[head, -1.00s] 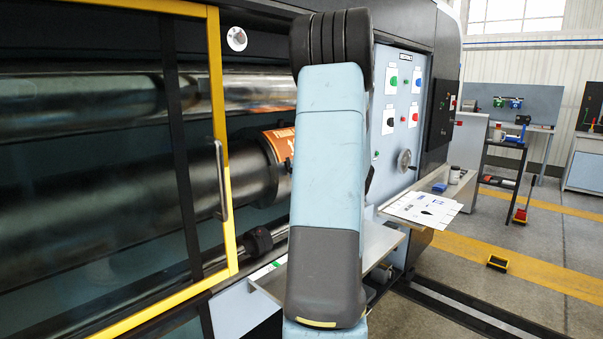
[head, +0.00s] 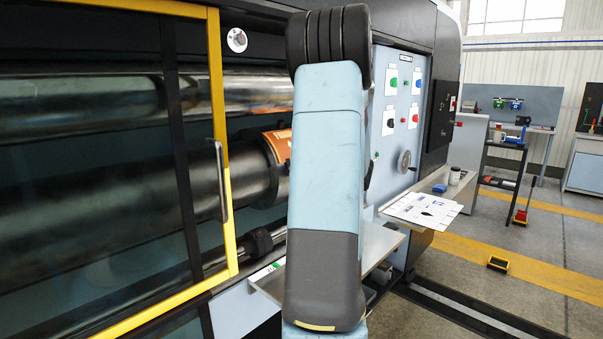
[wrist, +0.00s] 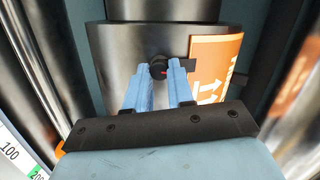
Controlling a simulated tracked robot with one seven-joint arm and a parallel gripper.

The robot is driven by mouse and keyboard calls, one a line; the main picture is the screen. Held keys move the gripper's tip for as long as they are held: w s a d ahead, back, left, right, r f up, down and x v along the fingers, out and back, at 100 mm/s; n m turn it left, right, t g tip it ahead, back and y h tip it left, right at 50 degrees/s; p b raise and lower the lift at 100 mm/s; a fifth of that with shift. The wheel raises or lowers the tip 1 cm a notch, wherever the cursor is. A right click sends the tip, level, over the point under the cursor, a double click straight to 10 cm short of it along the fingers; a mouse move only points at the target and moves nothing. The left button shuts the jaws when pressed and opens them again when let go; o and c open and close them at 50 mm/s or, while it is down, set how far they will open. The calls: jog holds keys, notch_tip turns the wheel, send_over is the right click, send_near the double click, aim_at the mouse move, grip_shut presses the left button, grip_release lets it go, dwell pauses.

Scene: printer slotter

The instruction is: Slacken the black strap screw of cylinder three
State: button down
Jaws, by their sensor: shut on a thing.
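My gripper (wrist: 159,70) has two pale blue fingers, closed on the screw from either side. An orange label (wrist: 217,62) with white arrows sits on the band just right of the screw. In the head view, the dark cylinder (head: 200,182) lies behind the door frame, with part of the orange label (head: 277,146) showing. My arm hides the gripper and screw there.
A yellow-framed door (head: 228,190) with a handle stands left of my arm. Right of it are a control panel (head: 402,110) and a shelf with papers (head: 424,210). Metallic rollers flank the gripper in the wrist view.

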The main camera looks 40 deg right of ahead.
jog(key=c, duration=1)
grip_release()
jog(key=v, duration=1.3)
jog(key=shift+s+r, duration=0.1)
jog(key=shift+s, duration=0.25)
